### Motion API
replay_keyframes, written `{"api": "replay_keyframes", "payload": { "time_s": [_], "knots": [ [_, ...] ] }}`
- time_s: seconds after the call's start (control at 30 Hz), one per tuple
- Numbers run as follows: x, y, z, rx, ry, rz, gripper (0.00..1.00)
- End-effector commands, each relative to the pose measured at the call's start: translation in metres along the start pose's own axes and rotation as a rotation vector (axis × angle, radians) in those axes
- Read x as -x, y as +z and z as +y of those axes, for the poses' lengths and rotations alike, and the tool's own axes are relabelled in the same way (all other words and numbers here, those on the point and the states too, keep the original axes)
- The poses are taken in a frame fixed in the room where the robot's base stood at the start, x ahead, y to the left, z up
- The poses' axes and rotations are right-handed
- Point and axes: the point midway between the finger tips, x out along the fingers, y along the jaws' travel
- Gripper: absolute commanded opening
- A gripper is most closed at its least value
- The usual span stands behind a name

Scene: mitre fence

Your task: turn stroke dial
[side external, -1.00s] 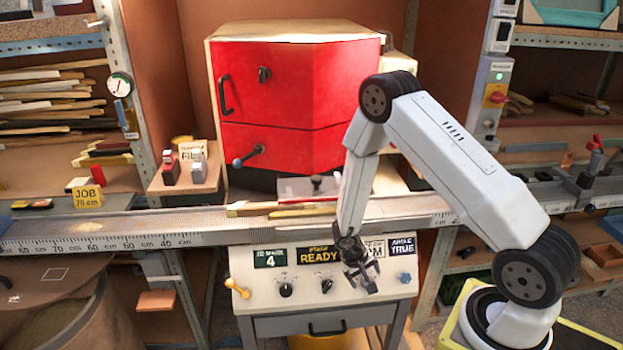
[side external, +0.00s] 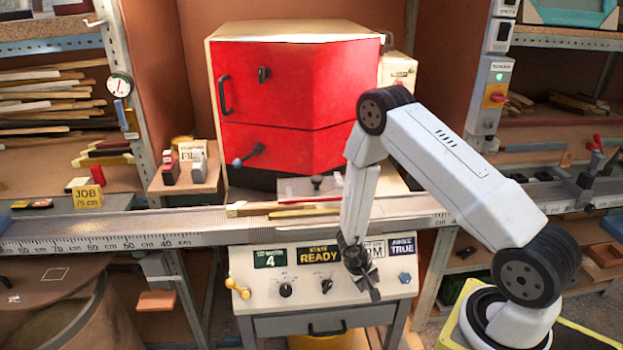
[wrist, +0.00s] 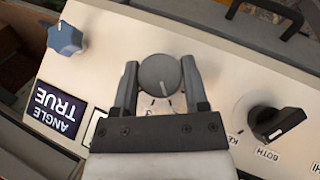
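A round grey dial (wrist: 160,74) with a white pointer line is on the pale control panel in the wrist view. My gripper (wrist: 160,82) has one finger on each side of it, and both fingers appear to touch its rim. The print beside the dial is mostly hidden by my gripper. In the side view my gripper (side external: 360,284) is at the right part of the control panel (side external: 250,288), below a partly covered display (side external: 374,251). The dial is hidden there behind my gripper.
A blue knob (wrist: 65,38) and the ANGLE TRUE display (wrist: 58,108) are on one side of my gripper, a black selector (wrist: 275,122) on the other. A drawer handle (side external: 327,329) is below the panel. The ruled fence rail (side external: 190,238) runs above it.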

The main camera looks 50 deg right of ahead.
Motion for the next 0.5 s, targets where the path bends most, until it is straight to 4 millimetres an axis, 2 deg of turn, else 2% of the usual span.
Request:
{"api": "replay_keyframes", "payload": {
  "time_s": [0.03, 0.07, 0.5],
  "knots": [
    [0.0002, 0.0, -0.0004, 0.0, -0.001, 0.0, 0.07],
    [0.0002, 0.0, -0.0004, 0.0, -0.001, 0.0, 0.0],
    [0.0003, 0.0003, 0.0003, -0.042, -0.058, -0.001, 0.0]
  ]
}}
